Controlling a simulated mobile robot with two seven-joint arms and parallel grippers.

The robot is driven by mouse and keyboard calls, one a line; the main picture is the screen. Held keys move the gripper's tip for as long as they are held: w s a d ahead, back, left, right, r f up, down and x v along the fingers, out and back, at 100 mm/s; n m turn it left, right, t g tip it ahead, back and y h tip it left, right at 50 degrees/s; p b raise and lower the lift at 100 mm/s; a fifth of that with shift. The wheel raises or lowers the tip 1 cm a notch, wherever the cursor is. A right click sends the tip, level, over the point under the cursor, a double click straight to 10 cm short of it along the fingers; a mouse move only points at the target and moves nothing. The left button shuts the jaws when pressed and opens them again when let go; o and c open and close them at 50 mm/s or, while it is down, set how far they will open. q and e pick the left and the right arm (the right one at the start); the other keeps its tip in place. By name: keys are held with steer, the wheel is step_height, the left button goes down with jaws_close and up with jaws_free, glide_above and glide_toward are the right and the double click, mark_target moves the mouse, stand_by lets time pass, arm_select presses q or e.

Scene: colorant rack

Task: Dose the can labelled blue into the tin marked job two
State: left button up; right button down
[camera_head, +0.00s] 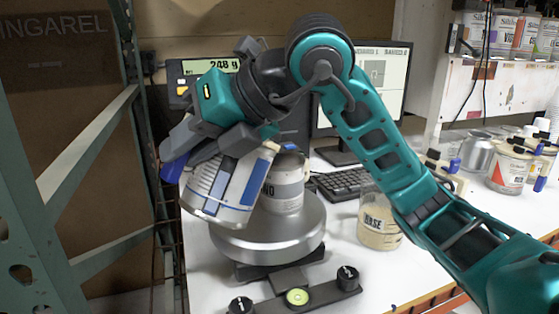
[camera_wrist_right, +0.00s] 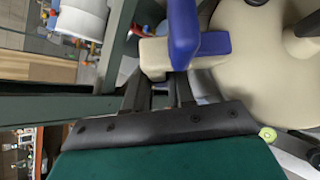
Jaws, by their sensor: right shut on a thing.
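My right gripper (camera_head: 208,146) is shut on a white can with blue label bands (camera_head: 222,190). The can is tilted over the round scale, close to a pale grey tin (camera_head: 286,180) standing on the scale pan (camera_head: 272,240). The can covers part of the tin, and only the end of the tin's lettering, "ND", shows. A blue part (camera_head: 172,170) sticks out at the can's left. In the wrist view the right fingers (camera_wrist_right: 160,92) close on a beige piece below a blue lever (camera_wrist_right: 190,44). Any stream is hidden. My left gripper is out of view.
A display reading 248 g (camera_head: 208,67) and a monitor (camera_head: 385,80) stand behind. A jar marked BASE (camera_head: 378,225) stands right of the scale. Several cans (camera_head: 510,168) stand at the right. A green rack post (camera_head: 25,200) is close on the left.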

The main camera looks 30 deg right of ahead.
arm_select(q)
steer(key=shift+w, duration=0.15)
arm_select(e)
steer(key=shift+w+d+r+y, duration=0.1)
steer(key=shift+d+r+y, duration=0.2)
steer(key=shift+r, duration=0.15)
steer(key=shift+d+r, duration=0.35)
steer(key=shift+r, duration=0.05)
stand_by(0.8)
